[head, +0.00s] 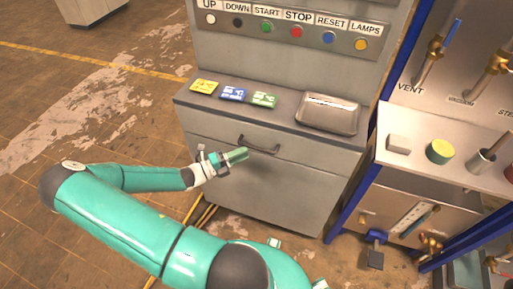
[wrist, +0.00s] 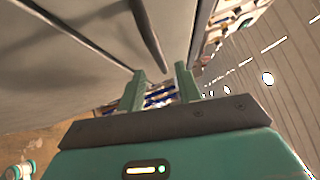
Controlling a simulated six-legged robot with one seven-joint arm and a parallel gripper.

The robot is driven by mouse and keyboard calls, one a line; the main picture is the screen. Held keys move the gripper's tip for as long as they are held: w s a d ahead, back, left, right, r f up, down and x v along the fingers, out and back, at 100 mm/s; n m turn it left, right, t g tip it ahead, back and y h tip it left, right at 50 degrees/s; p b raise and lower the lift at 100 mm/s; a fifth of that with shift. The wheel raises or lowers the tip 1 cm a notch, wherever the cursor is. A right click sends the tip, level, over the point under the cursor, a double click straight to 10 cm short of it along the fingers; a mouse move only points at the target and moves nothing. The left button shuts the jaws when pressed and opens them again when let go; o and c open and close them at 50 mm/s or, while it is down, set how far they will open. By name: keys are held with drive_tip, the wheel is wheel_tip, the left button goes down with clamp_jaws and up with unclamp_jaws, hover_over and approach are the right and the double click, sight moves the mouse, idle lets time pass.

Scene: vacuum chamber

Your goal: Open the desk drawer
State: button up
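The grey desk drawer (head: 308,158) is in the head view, below the desk's ledge, and its front looks flush with the cabinet. Its dark bar handle (head: 262,148) runs across the upper part of the front. My gripper (head: 243,154) is just in front of the drawer, close to the left part of the handle. In the wrist view the handle (wrist: 147,30) extends down toward the space between the two green fingertips of my gripper (wrist: 163,74). The fingers are apart with nothing visibly clamped. Whether they touch the handle I cannot tell.
On the ledge (head: 285,112) above the drawer lie yellow, blue and green cards (head: 234,94) and a grey metal case (head: 328,114). A button panel (head: 285,30) rises behind. A blue-framed rig with valves (head: 430,190) stands at the right. Floor (head: 70,110) at the left is clear.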

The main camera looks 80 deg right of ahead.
sight(257, 148)
drive_tip(key=x, duration=0.6)
drive_tip(key=shift+s+d, duration=0.1)
drive_tip(key=shift+s, duration=0.05)
clamp_jaws()
